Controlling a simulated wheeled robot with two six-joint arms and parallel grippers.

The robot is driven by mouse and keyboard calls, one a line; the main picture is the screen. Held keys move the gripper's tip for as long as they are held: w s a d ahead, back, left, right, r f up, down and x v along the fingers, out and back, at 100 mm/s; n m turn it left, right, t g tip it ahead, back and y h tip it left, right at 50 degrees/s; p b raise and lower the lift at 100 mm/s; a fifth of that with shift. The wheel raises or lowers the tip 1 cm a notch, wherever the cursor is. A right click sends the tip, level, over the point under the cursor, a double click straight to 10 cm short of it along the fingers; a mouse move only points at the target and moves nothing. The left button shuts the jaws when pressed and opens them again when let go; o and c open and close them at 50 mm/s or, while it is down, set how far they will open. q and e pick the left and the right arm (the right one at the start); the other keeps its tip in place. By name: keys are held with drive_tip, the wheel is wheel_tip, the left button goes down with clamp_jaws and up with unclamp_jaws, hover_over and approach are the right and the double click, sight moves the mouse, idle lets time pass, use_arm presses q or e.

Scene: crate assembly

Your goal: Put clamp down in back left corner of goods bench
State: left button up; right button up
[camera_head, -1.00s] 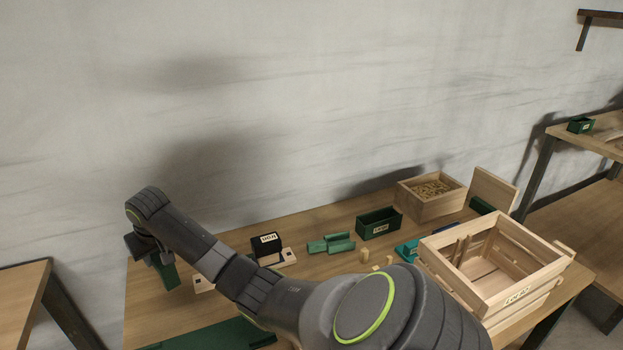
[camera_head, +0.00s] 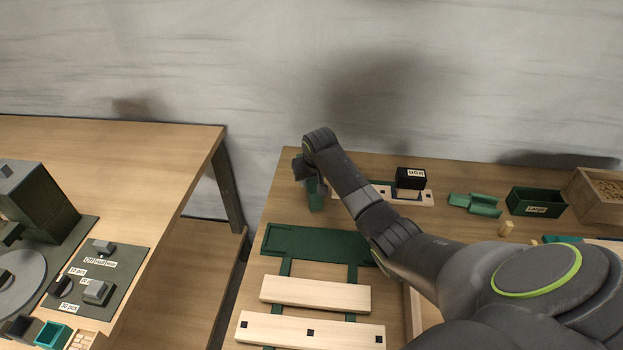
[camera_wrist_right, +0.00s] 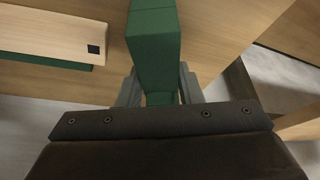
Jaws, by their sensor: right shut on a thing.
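The green clamp (camera_head: 316,198) is in my right gripper (camera_head: 309,177), over the back left part of the wooden bench (camera_head: 285,205). The gripper is shut on it. The right wrist view shows the green clamp (camera_wrist_right: 154,42) as a block between the two grey fingers of my right gripper (camera_wrist_right: 158,92). I cannot tell whether the clamp's lower end touches the bench top. My right arm crosses the right part of the head view and hides some of the bench. My left gripper is not in view.
A green frame with pale slats (camera_head: 315,293) lies at the bench's front left. A black labelled box (camera_head: 411,178), green parts (camera_head: 474,204) and a green bin (camera_head: 536,201) stand along the back. Another table (camera_head: 150,165) with equipment is at left, across a gap.

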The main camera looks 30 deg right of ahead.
idle(0.3)
drive_tip(key=o, duration=1.1)
drive_tip(key=shift+f, duration=0.1)
drive_tip(key=p+v, duration=0.1)
drive_tip(key=v, duration=1.1)
drive_tip(key=shift+s, duration=0.1)
